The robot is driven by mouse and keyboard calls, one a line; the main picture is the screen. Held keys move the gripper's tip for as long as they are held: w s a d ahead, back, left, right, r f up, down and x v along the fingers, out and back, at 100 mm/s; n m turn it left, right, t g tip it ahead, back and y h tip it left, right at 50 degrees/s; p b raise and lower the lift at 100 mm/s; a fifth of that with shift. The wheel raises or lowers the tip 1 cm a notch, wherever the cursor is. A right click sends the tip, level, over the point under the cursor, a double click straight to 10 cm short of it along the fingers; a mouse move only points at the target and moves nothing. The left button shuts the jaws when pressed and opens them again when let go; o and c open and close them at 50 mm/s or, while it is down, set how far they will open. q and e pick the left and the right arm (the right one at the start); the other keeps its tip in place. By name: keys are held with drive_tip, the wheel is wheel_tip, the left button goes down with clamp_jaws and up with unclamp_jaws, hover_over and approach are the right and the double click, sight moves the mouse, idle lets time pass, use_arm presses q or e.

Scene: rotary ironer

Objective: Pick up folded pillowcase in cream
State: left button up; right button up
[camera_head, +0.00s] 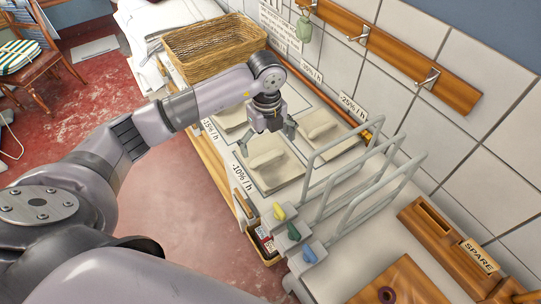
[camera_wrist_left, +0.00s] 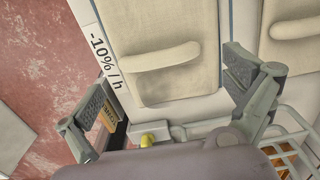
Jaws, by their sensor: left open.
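Several cream folded cloths, each with a raised rounded ridge, lie on the white table. The front cloth (camera_head: 273,172), by the "-10% / h" label, also shows in the left wrist view (camera_wrist_left: 160,30). One cloth (camera_head: 320,124) lies at the back right, and another (camera_head: 231,114) lies farther left. I cannot tell which one is the pillowcase. My left gripper (camera_head: 267,140) is open and empty above the front cloth. In the left wrist view its fingers stand apart on either side of the front cloth's ridge (camera_wrist_left: 152,58). My right gripper is not in view.
A white wire rack (camera_head: 343,178) stands right of the cloths, with yellow, green and blue parts (camera_head: 293,231) at its front. A wicker basket (camera_head: 212,49) is farther left. A tiled wall with a hook rail (camera_head: 395,56) bounds the back. A wooden holder (camera_head: 460,245) is at right.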

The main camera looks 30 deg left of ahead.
sight(266, 157)
use_arm(q)
drive_tip(key=shift+f, duration=0.25)
drive_tip(key=shift+s+f, duration=0.1)
drive_tip(key=shift+f, duration=0.1)
wheel_tip(266, 157, down, 4)
drive_tip(key=shift+f+p, duration=0.25)
drive_tip(key=shift+p, duration=0.95)
drive_tip(key=shift+f, duration=0.15)
drive_tip(key=shift+s, duration=0.3)
drive_tip(key=c, duration=1.1)
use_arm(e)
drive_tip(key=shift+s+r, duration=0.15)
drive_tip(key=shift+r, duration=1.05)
